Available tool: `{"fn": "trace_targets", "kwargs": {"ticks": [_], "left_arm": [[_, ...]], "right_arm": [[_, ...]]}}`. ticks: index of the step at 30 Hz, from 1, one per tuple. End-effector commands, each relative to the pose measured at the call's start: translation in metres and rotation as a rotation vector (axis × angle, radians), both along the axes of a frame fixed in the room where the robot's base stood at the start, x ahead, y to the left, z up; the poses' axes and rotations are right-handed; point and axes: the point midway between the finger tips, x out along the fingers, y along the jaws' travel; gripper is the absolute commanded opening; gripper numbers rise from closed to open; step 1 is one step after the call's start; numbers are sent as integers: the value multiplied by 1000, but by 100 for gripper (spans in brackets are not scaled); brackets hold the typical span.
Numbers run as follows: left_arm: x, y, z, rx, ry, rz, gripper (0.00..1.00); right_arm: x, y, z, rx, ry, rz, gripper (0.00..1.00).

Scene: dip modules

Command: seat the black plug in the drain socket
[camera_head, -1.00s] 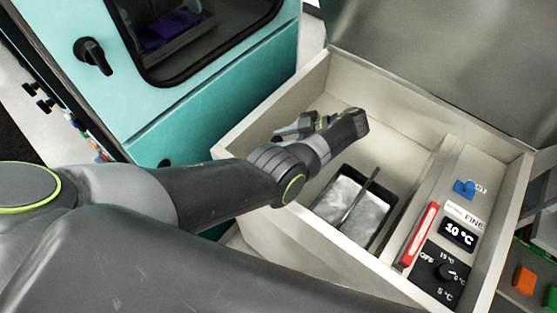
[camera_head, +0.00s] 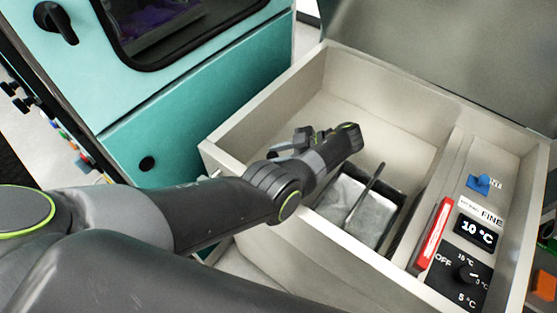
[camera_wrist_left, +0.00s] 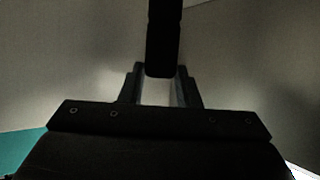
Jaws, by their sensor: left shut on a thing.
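My left gripper (camera_head: 298,142) is inside the pale bath box (camera_head: 240,122), above its floor and left of the dark tray. In the left wrist view its fingers (camera_wrist_left: 160,88) are shut on a dark upright piece, which I take to be the black plug (camera_wrist_left: 164,40). The plug is hard to make out in the head view. The drain socket cannot be made out; the arm and gripper cover part of the box floor. My right gripper is not in view.
A dark tray (camera_head: 402,200) with grey contents and a thin dark rod (camera_head: 366,192) stands beside my wrist. A control panel (camera_head: 465,267) with a red bar (camera_head: 433,233) lines the right side. A teal cabinet (camera_head: 200,95) stands left. The raised lid (camera_head: 430,55) is behind.

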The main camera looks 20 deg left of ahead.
Motion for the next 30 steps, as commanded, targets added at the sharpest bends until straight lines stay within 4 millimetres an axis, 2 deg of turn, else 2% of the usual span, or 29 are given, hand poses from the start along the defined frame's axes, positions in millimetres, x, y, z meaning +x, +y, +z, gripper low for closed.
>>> {"fn": "trace_targets", "kwargs": {"ticks": [1, 12, 13, 17, 30], "left_arm": [[0, 0, -9, 0, -1, 0, 0], [0, 0, -10, 0, 0, 0, 0], [0, 0, -9, 0, 0, 0, 33], [0, 0, -9, 0, 0, 0, 50], [3, 5, -5, 0, -1, 0, 51]], "right_arm": [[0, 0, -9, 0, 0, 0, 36], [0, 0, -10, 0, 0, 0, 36], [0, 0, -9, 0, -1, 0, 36], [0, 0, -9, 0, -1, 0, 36], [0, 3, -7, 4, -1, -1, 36]]}}
